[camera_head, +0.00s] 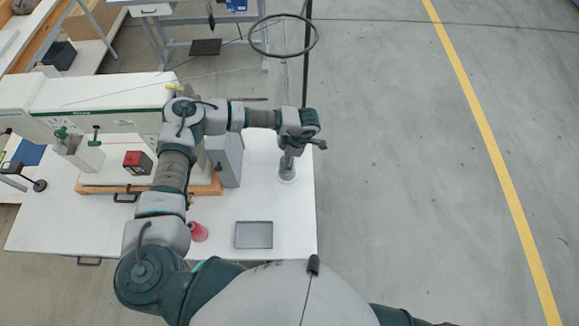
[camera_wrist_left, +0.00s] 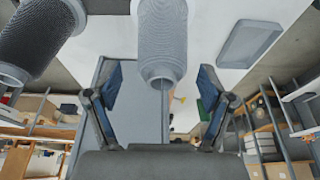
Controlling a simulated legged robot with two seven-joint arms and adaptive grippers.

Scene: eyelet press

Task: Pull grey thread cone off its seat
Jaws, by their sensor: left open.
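The two fingers are open, one on each side of the tip, with visible gaps. They are not closed on it. In the head view my left gripper (camera_head: 291,150) is over the right part of the table, above a small grey upright piece with a round foot (camera_head: 287,176). The arm hides most of what is there, and the cone's seat cannot be made out. My right gripper is not in view.
A dark thread cone (camera_wrist_left: 35,40) stands beside the grey one. A grey tray (camera_head: 254,235) and a red spool (camera_head: 198,232) are on the white table (camera_head: 290,225). The machine (camera_head: 110,95) and a grey box (camera_head: 229,160) stand left. A ring (camera_head: 283,50) hangs beyond the gripper.

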